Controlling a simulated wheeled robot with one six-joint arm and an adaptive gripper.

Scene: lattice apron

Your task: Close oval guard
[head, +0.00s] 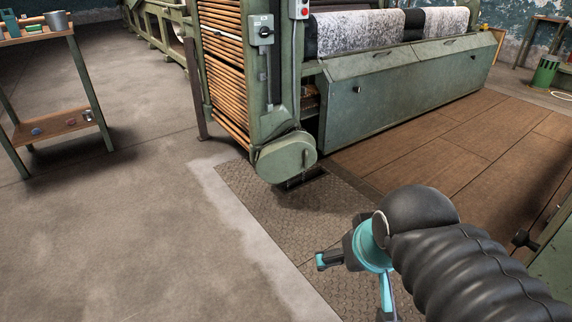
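The oval guard (286,157) is a green rounded cover low on the near end of the green machine, at the foot of its upright frame. It stands out from the frame, tilted in the picture, with dark space beside and below its right end. I cannot tell how far it is swung open. My gripper (352,288), teal and black, is in the lower right foreground, in front of the guard and apart from it. Its two fingers look spread, with nothing seen between them. My black ribbed arm hides the floor behind it.
A patterned metal floor plate (262,215) lies before the guard, with bare concrete (130,240) to the left. A switch box (262,30) is on the frame. A long green panel (400,95) runs right, beside brown floor boards (430,150). A workbench (58,128) stands far left.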

